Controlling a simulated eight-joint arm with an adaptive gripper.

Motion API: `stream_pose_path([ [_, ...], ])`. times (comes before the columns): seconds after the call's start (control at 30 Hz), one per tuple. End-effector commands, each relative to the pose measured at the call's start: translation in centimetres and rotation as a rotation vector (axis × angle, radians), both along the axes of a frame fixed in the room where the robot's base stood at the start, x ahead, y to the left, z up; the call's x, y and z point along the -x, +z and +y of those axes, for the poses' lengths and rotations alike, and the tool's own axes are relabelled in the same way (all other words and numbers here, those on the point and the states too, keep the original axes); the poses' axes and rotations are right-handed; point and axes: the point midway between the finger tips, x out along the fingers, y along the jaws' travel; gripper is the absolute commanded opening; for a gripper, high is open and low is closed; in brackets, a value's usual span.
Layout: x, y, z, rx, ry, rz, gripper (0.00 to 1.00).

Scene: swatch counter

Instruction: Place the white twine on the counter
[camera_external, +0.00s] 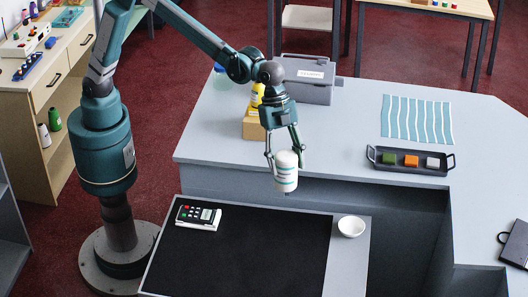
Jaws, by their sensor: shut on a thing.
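The white twine (286,171), a small white cylinder with thin teal bands, is upright between the fingers of my gripper (286,160). The fingers are shut on its sides. In the picture it overlaps the near edge of the light grey counter (345,130) and the drop below it. It looks held up, with nothing visible touching its underside. Its exact height and whether it is over the counter top cannot be told from this one view.
A grey lidded box (308,80), a yellow bottle (257,95) and a cardboard box (254,128) stand behind my gripper. A dark tray (410,169) with coloured blocks and a striped cloth (416,120) lie right. A black mat (250,255), card reader (198,217) and white bowl (351,226) are nearer.

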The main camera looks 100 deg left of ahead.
Motion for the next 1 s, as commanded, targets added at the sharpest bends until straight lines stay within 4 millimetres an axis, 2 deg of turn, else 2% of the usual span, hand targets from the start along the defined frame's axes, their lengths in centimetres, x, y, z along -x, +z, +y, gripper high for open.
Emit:
stream_pose_path([
  [0.03, 0.0, 1.3, 0.0, 0.000, 0.000, 0.000, 0.30],
  [0.1, 0.0, 2.5, 0.0, 0.000, 0.000, 0.000, 0.30],
  [0.4, 0.0, 7.1, 0.0, 0.000, 0.000, 0.000, 0.30],
  [0.77, -3.1, 7.0, 6.1, -0.003, 0.030, 0.001, 0.30],
  [0.87, -4.1, 7.0, 8.5, -0.003, 0.041, 0.003, 0.30],
  [1.0, -5.9, 7.0, 12.6, -0.003, 0.060, 0.003, 0.30],
])
